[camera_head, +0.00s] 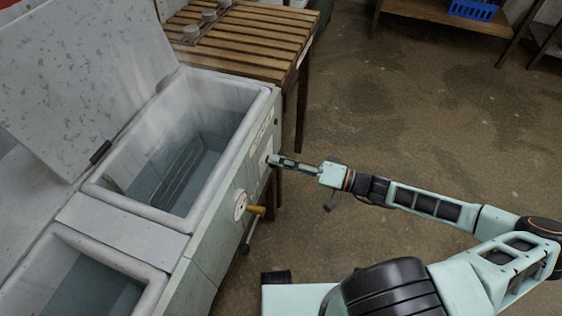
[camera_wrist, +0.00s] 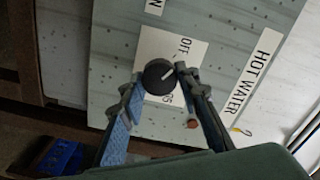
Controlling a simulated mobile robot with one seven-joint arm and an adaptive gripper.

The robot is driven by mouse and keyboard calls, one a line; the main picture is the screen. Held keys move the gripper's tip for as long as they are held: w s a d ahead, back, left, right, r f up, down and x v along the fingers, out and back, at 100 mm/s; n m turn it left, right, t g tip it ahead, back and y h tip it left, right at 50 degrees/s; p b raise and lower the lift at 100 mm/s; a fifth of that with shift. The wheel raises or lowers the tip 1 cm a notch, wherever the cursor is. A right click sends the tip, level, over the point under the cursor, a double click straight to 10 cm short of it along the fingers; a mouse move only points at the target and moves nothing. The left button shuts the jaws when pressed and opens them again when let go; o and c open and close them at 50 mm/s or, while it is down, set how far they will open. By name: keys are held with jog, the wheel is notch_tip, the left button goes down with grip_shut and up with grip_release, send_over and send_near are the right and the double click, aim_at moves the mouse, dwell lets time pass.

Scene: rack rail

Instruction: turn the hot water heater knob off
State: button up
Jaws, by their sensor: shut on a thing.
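The hot water heater knob (camera_wrist: 158,77) is a black round knob with a white pointer line. It sits on a white label plate (camera_wrist: 185,62) marked "OFF" on the pale green panel, beside a "HOT WATER" label (camera_wrist: 255,72). The pointer slants to the upper right in the wrist view, roughly toward the "OFF" lettering. My gripper (camera_wrist: 160,83) has one finger on each side of the knob and is shut on it. In the head view my gripper (camera_head: 271,160) reaches the tank's front panel, and the knob cannot be made out there.
An open tank (camera_head: 266,98) of steaming water has its lid raised. A yellow-handled valve (camera_head: 256,210) sticks out of the front panel near my gripper. A slatted wooden bench (camera_head: 255,38) stands behind. The floor (camera_head: 400,120) to the right is clear. A blue crate (camera_head: 473,9) sits far off.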

dwell(0.5)
jog(key=o, duration=1.2)
jog(key=shift+c, duration=0.2)
jog(key=v, duration=1.2)
